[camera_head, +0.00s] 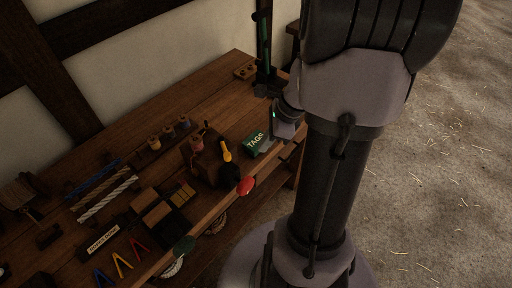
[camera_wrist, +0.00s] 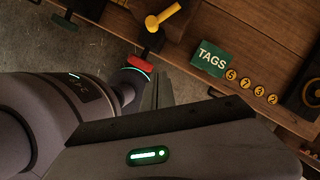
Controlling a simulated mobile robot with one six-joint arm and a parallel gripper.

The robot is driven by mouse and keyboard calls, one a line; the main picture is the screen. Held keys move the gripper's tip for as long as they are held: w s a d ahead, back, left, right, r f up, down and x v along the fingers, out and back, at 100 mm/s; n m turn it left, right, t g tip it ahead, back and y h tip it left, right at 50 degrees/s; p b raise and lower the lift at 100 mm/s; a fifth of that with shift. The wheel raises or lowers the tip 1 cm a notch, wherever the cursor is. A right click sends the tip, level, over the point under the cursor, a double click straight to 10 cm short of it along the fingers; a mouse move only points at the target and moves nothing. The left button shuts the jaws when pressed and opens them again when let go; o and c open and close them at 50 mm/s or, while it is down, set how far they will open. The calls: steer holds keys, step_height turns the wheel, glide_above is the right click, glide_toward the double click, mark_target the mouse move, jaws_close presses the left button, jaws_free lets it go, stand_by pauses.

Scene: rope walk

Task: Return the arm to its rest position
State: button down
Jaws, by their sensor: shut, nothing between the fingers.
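My arm (camera_head: 345,185) rises large through the middle right of the head view. It stands beside the front edge of the workbench (camera_head: 215,98). The far part of my arm and my gripper are mostly hidden behind its links there. In the wrist view my gripper (camera_wrist: 157,92) shows its narrow grey fingers side by side and shut, with nothing between them. The fingers are apart from the bench things in that view.
A green TAGS box (camera_head: 257,143) lies near the bench edge, with numbered round tags (camera_wrist: 245,84) beside it. A red-handled thing (camera_head: 246,186) and a yellow-handled one (camera_head: 226,151) are close by. Coloured rope lengths (camera_head: 108,198) lie left. Open floor (camera_head: 440,190) lies right.

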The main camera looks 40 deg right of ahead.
steer(key=w+a+r+n+b, duration=0.3)
steer(key=a+r+n, duration=0.3)
steer(key=a+r, duration=0.1)
steer(key=s+a+n+t+b, duration=0.1)
steer(key=s+a+n+b, duration=0.2)
steer(key=a+n, duration=0.5)
steer(key=s+a+r+n+t+h+b, duration=0.1)
steer(key=s+a+n+b, duration=0.2)
steer(key=a+n, duration=0.5)
steer(key=shift+s+a+r+n+t, duration=0.15)
steer(key=shift+s+a+n+t, duration=0.3)
steer(key=shift+a, duration=0.8)
steer(key=shift+s, duration=0.1)
